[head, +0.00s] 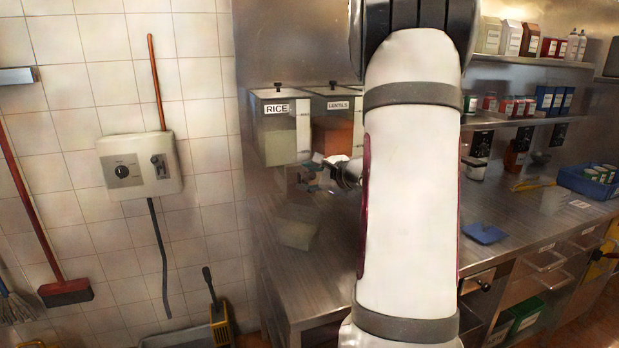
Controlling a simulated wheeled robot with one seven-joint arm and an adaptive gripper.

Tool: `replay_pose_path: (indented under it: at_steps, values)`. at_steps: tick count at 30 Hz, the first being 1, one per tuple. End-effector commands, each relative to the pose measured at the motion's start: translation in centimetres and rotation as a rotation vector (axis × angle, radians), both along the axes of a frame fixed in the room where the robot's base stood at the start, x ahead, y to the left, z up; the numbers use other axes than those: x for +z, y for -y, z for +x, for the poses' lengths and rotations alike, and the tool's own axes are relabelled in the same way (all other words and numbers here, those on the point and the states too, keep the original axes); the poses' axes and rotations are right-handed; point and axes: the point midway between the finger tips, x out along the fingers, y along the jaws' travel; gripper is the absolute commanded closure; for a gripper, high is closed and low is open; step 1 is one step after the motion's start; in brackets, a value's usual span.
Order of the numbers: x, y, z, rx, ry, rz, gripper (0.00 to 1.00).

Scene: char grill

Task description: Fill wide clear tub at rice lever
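The rice dispenser (280,130), a grey box with a clear front labelled RICE, is mounted on the steel wall left of my arm. A pale, see-through tub-like shape (297,230) is on the counter below it; its outline is faint. My gripper (318,176) is just under the dispensers, above and a little right of that shape. It is small and cluttered in view, so I cannot tell its fingers or any hold. The rice lever cannot be made out clearly near the gripper.
The lentils dispenser (338,125) stands directly right of the rice one. The steel counter (305,275) runs behind my arm, with a blue item (484,233) and a blue crate (590,181) to the right. Shelves hold boxes and jars. A tiled wall is left.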

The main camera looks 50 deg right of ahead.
Motion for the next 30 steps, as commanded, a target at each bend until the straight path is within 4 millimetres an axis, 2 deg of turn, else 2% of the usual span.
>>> replay_pose_path:
  at_steps: [8, 11, 21, 27, 30]
  values:
    - [0.2, 0.0, -0.6, -0.002, 0.000, -0.002, 0.59]
    - [0.6, -0.2, -1.8, -0.004, 0.000, -0.001, 0.59]
    - [2.9, -1.6, -8.0, -0.003, 0.000, -0.002, 0.59]
    - [3.7, -2.2, -10.4, -0.003, 0.000, -0.001, 0.59]
    - [3.9, -2.3, -10.9, -0.001, 0.001, 0.000, 0.59]
